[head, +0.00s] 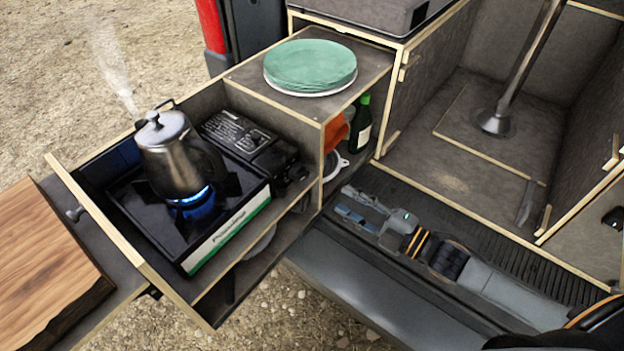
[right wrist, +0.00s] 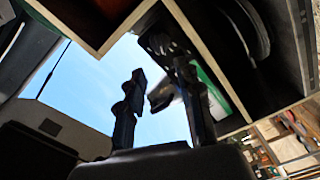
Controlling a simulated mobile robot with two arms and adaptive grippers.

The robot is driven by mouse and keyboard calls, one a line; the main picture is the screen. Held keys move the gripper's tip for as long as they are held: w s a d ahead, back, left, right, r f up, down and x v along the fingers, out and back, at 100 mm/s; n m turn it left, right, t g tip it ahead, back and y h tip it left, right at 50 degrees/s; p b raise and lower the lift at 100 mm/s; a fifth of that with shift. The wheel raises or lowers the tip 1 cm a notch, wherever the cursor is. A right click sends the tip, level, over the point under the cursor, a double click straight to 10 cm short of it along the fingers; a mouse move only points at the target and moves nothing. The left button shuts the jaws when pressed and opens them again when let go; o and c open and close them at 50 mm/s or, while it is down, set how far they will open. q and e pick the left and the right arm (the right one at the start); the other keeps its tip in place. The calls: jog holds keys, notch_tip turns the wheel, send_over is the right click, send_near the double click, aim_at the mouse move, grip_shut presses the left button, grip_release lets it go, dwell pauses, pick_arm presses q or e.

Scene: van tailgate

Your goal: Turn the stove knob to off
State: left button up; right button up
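The black camping stove (head: 120,200) sits in the pulled-out drawer, with a green and white front strip. A blue flame (head: 190,198) burns under a steaming metal kettle (head: 175,155). The dark stove knob (head: 292,172) seems to be at the right end of the stove's black box; its setting is too small to read. My right gripper (head: 348,202) is right of the stove and apart from it, fingers spread. In the right wrist view its fingers (right wrist: 160,78) stand apart, with a blurred grey shape between them that I cannot identify. My left gripper is not in view.
A shelf (head: 372,62) beside the stove holds green plates (head: 310,66). A green bottle (head: 360,125) and orange cloth (head: 335,132) sit beneath it. A wooden board (head: 45,265) lies at left. The drawer's edge (head: 115,235) is raised.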

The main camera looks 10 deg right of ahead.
aim_at(306, 177)
jog(key=x, duration=1)
jog(key=shift+w+a+p, duration=0.25)
jog(key=shift+w+p, duration=0.05)
jog(key=shift+p, duration=0.1)
jog(key=shift+c, duration=0.2)
grip_shut()
